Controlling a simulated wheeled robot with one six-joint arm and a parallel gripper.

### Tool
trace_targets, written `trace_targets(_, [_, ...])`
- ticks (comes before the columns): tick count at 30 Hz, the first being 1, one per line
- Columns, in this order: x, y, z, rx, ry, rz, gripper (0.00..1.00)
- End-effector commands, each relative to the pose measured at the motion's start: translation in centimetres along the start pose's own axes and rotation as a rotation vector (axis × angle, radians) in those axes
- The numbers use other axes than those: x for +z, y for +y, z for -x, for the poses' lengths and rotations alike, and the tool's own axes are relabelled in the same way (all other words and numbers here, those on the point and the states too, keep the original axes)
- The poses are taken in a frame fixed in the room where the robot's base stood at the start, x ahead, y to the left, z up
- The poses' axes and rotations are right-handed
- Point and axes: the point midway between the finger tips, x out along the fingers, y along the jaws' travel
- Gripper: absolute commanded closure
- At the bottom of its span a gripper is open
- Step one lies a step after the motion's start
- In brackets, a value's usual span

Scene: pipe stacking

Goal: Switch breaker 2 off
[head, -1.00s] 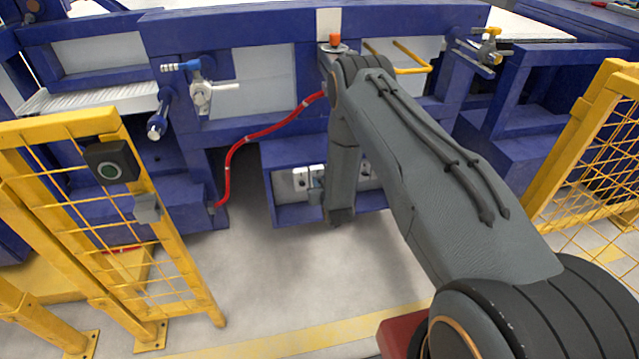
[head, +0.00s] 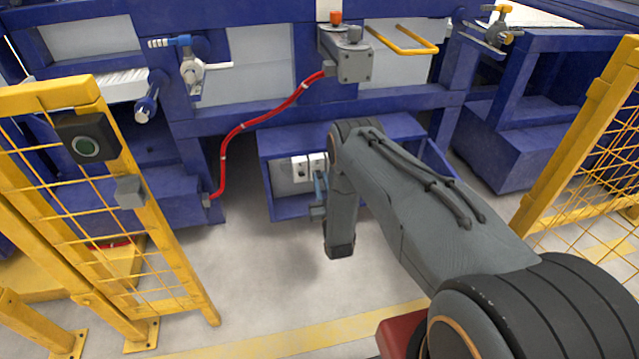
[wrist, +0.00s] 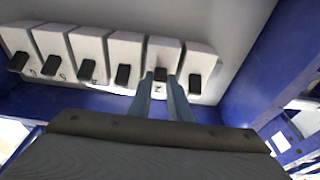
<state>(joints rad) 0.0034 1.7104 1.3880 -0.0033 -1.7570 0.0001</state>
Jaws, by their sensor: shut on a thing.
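In the wrist view several white breakers stand in a row, each with a black lever. Breaker 2 (wrist: 163,55) is second from the right, with a "2" below its lever. My gripper (wrist: 161,82) has its two blue fingers on either side of that black lever (wrist: 161,74), shut on it. The lever's exact on or off position is hard to tell. In the head view two white breakers (head: 299,168) show inside the blue box (head: 265,185); my arm hides the rest. My gripper (head: 319,188) shows there only as a small blue-grey part beside my wrist.
The blue box wall (wrist: 265,65) stands close right of the breakers in the wrist view. In the head view a red hose (head: 240,130) runs left of the box to a grey unit (head: 354,65) above. Yellow fences (head: 165,215) flank both sides. The floor between is clear.

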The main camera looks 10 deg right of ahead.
Motion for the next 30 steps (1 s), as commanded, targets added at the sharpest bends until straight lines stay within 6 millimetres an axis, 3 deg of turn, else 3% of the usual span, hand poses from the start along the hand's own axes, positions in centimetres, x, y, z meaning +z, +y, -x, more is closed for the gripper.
trace_targets(1, [1.0,0.0,0.2,0.0,0.038,0.0,1.0])
trace_targets(15, [2.0,0.0,0.1,0.0,0.318,0.0,1.0])
trace_targets(30, [2.0,0.0,0.0,0.0,0.369,0.0,1.0])
